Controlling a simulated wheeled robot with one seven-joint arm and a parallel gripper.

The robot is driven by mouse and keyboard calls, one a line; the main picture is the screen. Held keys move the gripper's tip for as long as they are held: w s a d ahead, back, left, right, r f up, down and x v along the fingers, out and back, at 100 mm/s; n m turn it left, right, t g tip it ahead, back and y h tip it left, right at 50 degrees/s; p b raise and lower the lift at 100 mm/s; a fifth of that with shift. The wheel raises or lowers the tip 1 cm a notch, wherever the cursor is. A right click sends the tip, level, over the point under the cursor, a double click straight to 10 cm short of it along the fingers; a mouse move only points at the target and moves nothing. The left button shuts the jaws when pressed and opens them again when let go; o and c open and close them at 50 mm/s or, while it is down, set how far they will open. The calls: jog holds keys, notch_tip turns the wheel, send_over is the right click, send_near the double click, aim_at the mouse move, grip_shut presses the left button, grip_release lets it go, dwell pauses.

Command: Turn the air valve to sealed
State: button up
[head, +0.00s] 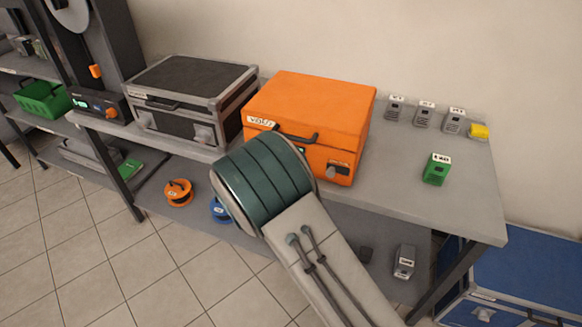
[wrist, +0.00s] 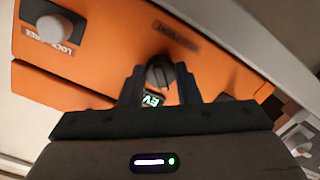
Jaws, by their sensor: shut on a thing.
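The air valve (wrist: 160,72) is a small dark round knob with a ridge on the orange case's front (wrist: 95,75). In the wrist view it sits between the two dark fingers of my gripper (wrist: 158,88), which are shut on it. A small dark label with light letters lies just below the knob, partly covered. Another label above the knob is too blurred to read surely. In the head view the orange case (head: 312,95) stands on the grey bench (head: 440,210); my arm hides the valve and gripper there.
A pale round knob (wrist: 48,28) with a lock label sits left of the valve in the wrist view. A grey-black case (head: 190,85) stands left of the orange one. A green labelled box (head: 436,170) and small grey devices (head: 423,117) stand right. Bench space between is clear.

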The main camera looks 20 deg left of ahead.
jog(key=o, duration=1)
jog(key=shift+c, duration=0.2)
jog(key=shift+s, duration=0.15)
jog(key=s+a+r, duration=0.1)
jog(key=s, duration=1.2)
jog(key=shift+s+r+b, duration=0.15)
jog(key=shift+s+b, duration=0.1)
jog(key=shift+b, duration=0.2)
jog(key=shift+w+r, duration=0.1)
